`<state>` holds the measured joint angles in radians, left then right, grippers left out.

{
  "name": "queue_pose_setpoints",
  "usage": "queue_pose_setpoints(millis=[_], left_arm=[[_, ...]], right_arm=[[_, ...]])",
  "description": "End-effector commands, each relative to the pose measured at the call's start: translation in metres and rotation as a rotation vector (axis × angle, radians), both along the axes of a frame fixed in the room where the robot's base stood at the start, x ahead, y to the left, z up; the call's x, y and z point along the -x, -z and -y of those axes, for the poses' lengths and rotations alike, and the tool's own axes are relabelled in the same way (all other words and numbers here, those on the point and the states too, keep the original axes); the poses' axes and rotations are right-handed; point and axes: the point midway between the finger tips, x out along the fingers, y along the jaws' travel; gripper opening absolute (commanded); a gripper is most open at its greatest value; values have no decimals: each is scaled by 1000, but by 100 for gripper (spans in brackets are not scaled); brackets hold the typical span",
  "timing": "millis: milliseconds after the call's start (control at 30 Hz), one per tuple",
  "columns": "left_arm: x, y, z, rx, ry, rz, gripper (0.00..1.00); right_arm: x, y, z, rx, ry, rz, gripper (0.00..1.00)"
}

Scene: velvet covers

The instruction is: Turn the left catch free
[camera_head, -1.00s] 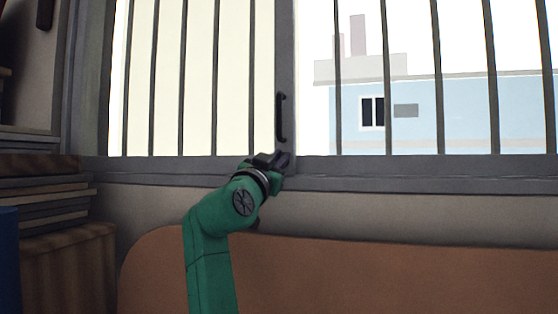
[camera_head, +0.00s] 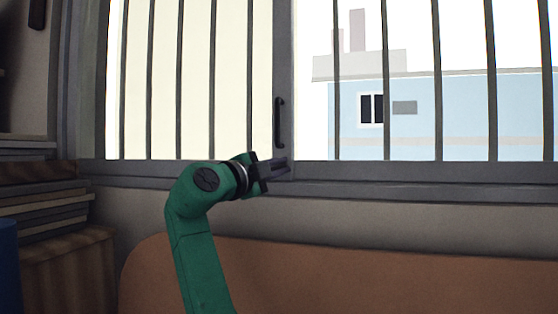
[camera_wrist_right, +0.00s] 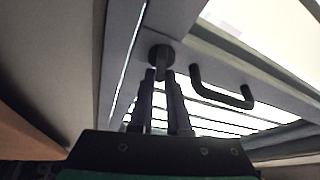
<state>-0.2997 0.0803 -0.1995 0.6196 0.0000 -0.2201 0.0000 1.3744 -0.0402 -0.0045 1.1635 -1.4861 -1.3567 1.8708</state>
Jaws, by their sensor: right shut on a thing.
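The left catch (camera_wrist_right: 161,55) is a dark round base with a short lever, on the grey window frame in the right wrist view. My right gripper (camera_wrist_right: 160,80) has its two fingers closed around the lever, one on each side. In the head view my right gripper (camera_head: 284,168) points right and slightly up at the lower end of the central window post. It hides the catch there. How far the catch is turned I cannot tell. My left gripper is not in view.
A dark pull handle (camera_head: 279,122) stands upright on the post just above my gripper. Vertical bars (camera_head: 212,80) run across the window. A brown rounded backrest (camera_head: 400,275) lies below the sill (camera_head: 420,180). Stacked books (camera_head: 45,210) are at the left.

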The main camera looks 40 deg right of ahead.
Motion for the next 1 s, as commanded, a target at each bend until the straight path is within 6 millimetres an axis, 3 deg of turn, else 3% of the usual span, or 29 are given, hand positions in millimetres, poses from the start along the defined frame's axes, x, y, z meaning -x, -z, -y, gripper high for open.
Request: queue_pose_setpoints(millis=[433, 1000], left_arm=[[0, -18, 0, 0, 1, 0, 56], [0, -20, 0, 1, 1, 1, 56]], right_arm=[[0, 3, 0, -167, 0, 233, 0], [0, 5, 0, -203, 0, 282, 0]])
